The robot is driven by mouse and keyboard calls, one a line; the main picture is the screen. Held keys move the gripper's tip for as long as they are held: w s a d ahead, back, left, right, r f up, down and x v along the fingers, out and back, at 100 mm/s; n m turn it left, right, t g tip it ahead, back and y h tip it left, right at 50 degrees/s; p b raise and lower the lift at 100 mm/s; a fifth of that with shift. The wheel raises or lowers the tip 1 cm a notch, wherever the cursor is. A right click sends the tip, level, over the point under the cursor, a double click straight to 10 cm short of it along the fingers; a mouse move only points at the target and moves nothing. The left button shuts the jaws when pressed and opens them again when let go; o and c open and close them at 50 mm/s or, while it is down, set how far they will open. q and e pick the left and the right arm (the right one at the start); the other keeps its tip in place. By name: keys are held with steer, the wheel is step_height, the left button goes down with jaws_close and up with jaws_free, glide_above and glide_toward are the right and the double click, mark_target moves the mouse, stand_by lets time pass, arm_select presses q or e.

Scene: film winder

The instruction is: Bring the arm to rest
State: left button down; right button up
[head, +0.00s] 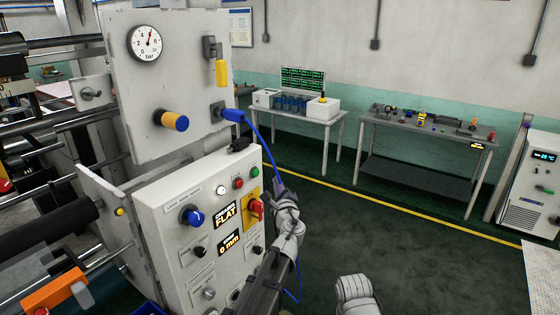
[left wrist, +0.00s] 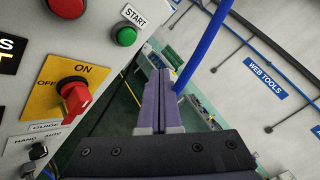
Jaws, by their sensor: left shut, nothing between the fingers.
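My left gripper (head: 278,186) is in front of the control panel (head: 172,220), near its right edge. In the left wrist view its purple fingers (left wrist: 160,88) are together, with nothing between them. The green START button (head: 254,172) is above that switch. Part of my other arm shows at the bottom, but its gripper is out of view.
A blue cable (head: 258,140) runs from a plug on the upper panel (head: 185,80) down past my left gripper; it also passes right of the fingers in the left wrist view (left wrist: 205,45). Rollers stand at left. The floor (head: 400,235) to the right is clear, before two tables.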

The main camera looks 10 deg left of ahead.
arm_select(q)
steer(key=s+d+f+n+g+b, duration=0.1)
steer(key=s+f+n+g+b, duration=0.25)
steer(key=s+f+n, duration=0.45)
steer(key=s+d+f+n+g+b, duration=0.1)
steer(key=s+f+n+g+b, duration=0.1)
steer(key=s+f+n+g, duration=0.6)
steer(key=s+d+f+g+h+b, duration=0.1)
steer(key=s+d+f+g+h, duration=0.2)
steer(key=s+d+f, duration=0.3)
steer(key=s+d+f+n+g+h+b, duration=0.1)
steer(key=s+d+f+g+h+b, duration=0.1)
steer(key=s+d+f, duration=0.5)
steer(key=s+f+g+h, duration=0.1)
steer(key=s+f, duration=0.2)
steer(key=s, duration=0.2)
steer(key=shift+s+d+n, duration=0.15)
steer(key=shift+s+n, duration=0.1)
steer(key=shift+n, duration=0.05)
